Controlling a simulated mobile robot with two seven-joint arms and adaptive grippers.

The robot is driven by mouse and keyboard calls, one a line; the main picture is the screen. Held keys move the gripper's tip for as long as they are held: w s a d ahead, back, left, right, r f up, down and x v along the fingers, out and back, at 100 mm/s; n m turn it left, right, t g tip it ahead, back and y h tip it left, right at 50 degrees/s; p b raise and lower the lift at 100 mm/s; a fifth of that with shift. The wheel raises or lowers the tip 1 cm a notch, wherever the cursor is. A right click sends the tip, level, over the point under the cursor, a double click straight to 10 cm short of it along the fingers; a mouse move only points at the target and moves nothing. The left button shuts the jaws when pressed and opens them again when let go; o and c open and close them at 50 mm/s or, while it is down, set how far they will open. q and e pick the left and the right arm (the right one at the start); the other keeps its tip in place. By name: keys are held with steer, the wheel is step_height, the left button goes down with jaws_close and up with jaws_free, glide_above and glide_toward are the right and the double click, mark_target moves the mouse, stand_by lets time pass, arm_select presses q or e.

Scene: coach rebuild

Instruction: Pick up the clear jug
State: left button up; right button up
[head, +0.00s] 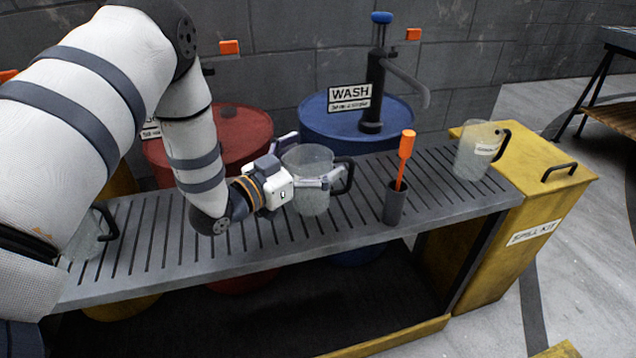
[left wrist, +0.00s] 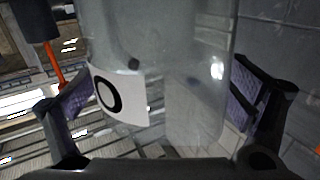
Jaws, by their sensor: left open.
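A clear jug (head: 308,168) with a dark handle on its right stands upright on the slatted grey bench (head: 250,258). My left gripper (head: 314,162) is open around this jug, one finger on its far side and one across its near side. In the left wrist view the jug (left wrist: 185,60) fills the space between the two spread fingers and bears a white label with a black ring. I cannot tell whether the fingers touch it. Another clear jug (head: 476,152) stands at the bench's right end. A third (head: 83,242) is partly hidden behind my left arm.
A grey cup (head: 395,206) with an orange-handled tool (head: 406,146) stands right of the middle jug. Behind the bench are a red drum (head: 238,128) and a blue drum (head: 330,125) with a pump. A yellow spill kit box (head: 520,220) is at the right.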

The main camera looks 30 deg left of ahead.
arm_select(q)
steer(key=c, duration=1.7)
steer(key=shift+r, duration=0.15)
